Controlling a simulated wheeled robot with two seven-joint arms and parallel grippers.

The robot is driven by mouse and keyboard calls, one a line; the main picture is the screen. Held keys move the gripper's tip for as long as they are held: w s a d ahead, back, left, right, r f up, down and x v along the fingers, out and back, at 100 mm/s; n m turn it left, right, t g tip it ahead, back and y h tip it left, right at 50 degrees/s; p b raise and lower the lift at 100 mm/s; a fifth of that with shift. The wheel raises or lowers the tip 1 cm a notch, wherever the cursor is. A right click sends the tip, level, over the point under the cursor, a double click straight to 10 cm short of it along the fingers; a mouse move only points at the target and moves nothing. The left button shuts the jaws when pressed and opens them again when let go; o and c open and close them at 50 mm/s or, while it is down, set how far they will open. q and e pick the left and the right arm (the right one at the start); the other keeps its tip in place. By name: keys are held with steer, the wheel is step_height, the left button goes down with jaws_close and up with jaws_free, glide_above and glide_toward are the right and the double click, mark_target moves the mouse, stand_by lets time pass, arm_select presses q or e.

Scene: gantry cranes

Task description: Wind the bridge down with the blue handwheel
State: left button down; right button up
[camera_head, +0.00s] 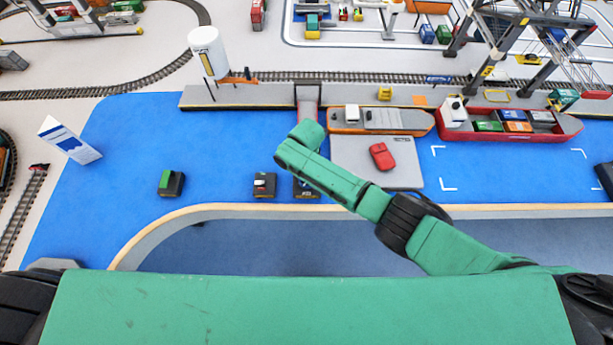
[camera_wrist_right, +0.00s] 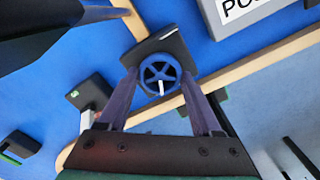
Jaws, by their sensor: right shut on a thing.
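The blue handwheel (camera_wrist_right: 161,72) sits on a black block (camera_wrist_right: 175,48) in the right wrist view; a short white pin stands on its rim. My right gripper (camera_wrist_right: 160,73) has one finger on each side of the wheel and is shut on it. In the head view the black block (camera_head: 306,190) shows just below my right forearm, which hides most of the wheel and the gripper. My left gripper is out of view.
Two other black blocks, one with a green top (camera_head: 171,183) and one with a white and red part (camera_head: 264,185), stand left of the wheel. A red car (camera_head: 382,156) rests on a grey platform (camera_head: 400,177). An orange-hulled ship (camera_head: 378,121) lies at the quay (camera_head: 240,97).

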steer(key=shift+w+r, duration=0.1)
steer(key=shift+r, duration=0.05)
stand_by(0.3)
steer(key=o, duration=1.4)
steer(key=shift+c, duration=0.2)
step_height(320, 180, up, 14)
steer(key=shift+r+b, duration=0.25)
steer(key=shift+b, duration=0.1)
